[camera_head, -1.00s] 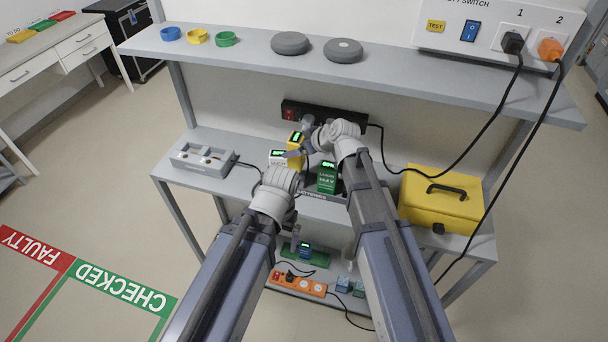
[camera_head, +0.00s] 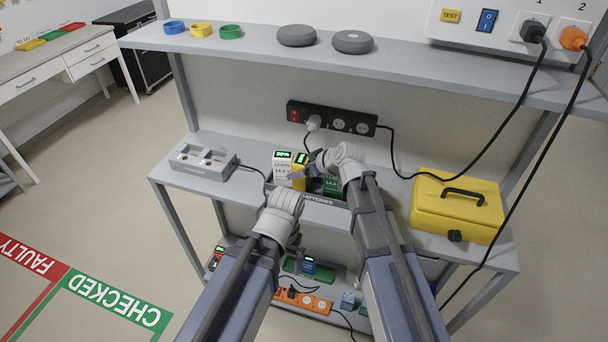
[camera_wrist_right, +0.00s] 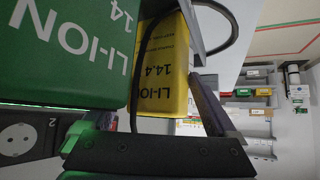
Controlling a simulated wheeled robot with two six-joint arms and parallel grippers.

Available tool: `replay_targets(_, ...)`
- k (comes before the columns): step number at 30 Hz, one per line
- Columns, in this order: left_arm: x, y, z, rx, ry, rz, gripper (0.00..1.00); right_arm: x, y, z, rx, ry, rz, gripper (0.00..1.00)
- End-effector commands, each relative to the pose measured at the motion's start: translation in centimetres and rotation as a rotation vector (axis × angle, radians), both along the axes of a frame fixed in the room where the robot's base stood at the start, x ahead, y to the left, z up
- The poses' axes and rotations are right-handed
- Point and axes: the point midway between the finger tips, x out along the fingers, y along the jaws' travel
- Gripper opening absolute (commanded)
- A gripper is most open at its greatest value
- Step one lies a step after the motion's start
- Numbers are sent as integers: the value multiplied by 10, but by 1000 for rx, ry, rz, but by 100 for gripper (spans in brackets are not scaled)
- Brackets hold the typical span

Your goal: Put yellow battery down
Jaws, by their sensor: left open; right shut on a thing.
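The yellow battery (camera_head: 299,174) stands upright between the white battery (camera_head: 282,172) and the green battery (camera_head: 331,186) at the batteries tray (camera_head: 318,199) on the middle shelf. My right gripper (camera_head: 306,171) is shut on the yellow battery. The right wrist view shows the yellow battery (camera_wrist_right: 163,72) close up, with the green battery (camera_wrist_right: 65,50) beside it. The yellow battery's base is hidden, so I cannot tell whether it touches the tray floor. My left gripper (camera_head: 297,252) is open and empty, low in front of the shelf.
A charger (camera_head: 203,162) lies left of the tray, and a yellow case (camera_head: 457,205) stands at right. A black power strip (camera_head: 333,119) is mounted behind. The upper shelf (camera_head: 400,70) overhangs. Cables run to the right. Lower shelf items include an orange power strip (camera_head: 303,301).

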Motion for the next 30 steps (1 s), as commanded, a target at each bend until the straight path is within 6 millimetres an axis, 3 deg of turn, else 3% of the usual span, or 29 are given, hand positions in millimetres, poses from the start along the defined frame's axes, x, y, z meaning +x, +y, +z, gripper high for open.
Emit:
replay_targets(11, 0, 0, -5, 0, 0, 0, 100, -2, -1, -6, 0, 7, -1, 0)
replay_targets(12, 0, 0, -5, 0, 0, 0, 100, -2, -2, -6, -2, 8, -1, 95)
replay_targets(13, 0, 0, -4, 0, 0, 0, 100, -2, -2, -5, -2, 8, -1, 99)
replay_targets(23, 0, 0, -3, 0, 0, 0, 100, -3, -2, -5, -1, 11, -2, 100)
replay_targets(30, 0, 0, 22, 0, 0, 0, 100, -17, -13, 21, -2, 8, -3, 100)
